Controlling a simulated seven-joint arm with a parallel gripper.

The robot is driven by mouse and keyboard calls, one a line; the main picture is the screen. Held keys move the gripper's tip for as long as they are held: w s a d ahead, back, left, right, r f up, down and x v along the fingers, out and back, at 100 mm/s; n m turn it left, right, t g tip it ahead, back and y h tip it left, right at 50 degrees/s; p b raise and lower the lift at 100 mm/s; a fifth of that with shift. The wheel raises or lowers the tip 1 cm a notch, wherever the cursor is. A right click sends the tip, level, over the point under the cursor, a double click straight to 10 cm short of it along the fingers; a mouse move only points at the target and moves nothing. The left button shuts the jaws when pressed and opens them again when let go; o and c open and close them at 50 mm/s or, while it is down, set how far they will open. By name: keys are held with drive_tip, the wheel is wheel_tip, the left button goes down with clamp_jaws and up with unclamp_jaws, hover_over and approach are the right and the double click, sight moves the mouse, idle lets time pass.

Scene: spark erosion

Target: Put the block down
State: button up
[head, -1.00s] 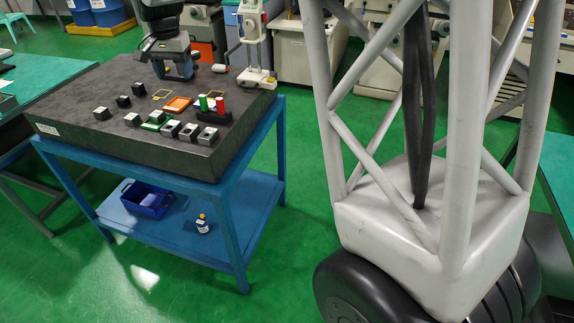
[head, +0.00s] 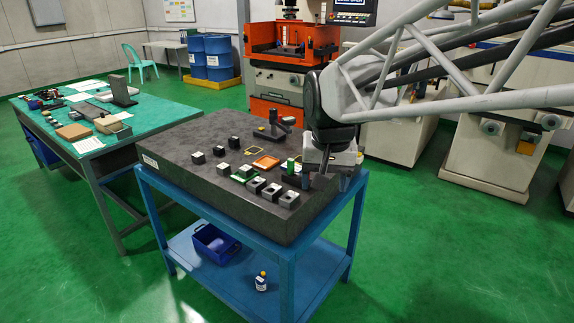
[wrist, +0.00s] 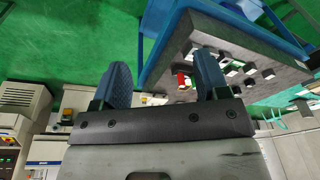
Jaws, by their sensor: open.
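Several small dark and grey blocks stand on the dark stone slab (head: 215,190); I cannot tell which one the task means. A front row includes a block (head: 289,199), another block (head: 271,191) and a third block (head: 256,184).
An orange tray (head: 266,162), a yellow frame (head: 250,151) and a green post (head: 291,165) are among the blocks. A grey stand (head: 272,130) is at the back of the slab. A blue bin (head: 212,243) and a bottle (head: 260,282) sit on the lower shelf.

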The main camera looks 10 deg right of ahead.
drive_tip(key=s+d+f+n, duration=0.1)
drive_tip(key=s+f, duration=0.2)
drive_tip(key=s, duration=0.5)
drive_tip(key=s+d+f+n, duration=0.1)
drive_tip(key=s+f, duration=0.2)
drive_tip(key=s, duration=0.5)
drive_tip(key=shift+s+d+f+t, duration=0.15)
drive_tip(key=shift+s+d+t, duration=0.15)
drive_tip(key=shift+s, duration=0.1)
idle(0.3)
